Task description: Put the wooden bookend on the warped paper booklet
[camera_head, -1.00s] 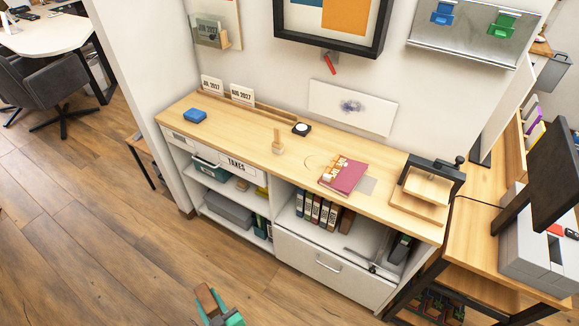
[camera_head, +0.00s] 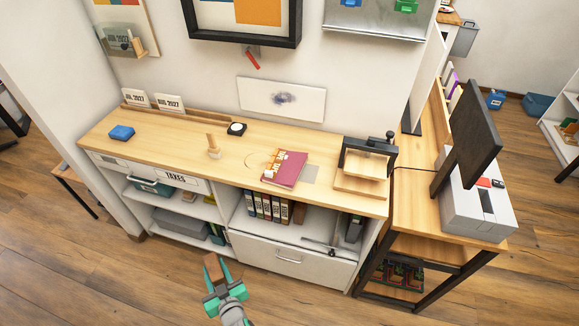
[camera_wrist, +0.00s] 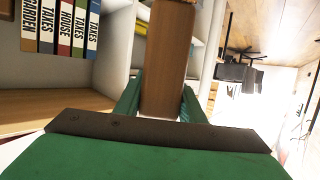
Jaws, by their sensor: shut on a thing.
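My gripper (camera_head: 225,283) is shut on the brown wooden bookend (camera_head: 211,268). It holds the bookend in the air in front of the cabinet, below the level of its top. In the wrist view, the bookend (camera_wrist: 169,62) stands out between the two green fingers (camera_wrist: 160,106). A maroon booklet (camera_head: 292,170), which looks like the warped paper booklet, lies on the cabinet top, apart from my gripper. An orange and white patterned piece covers its left part. I cannot make out its warp at this size.
Floor in front is clear.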

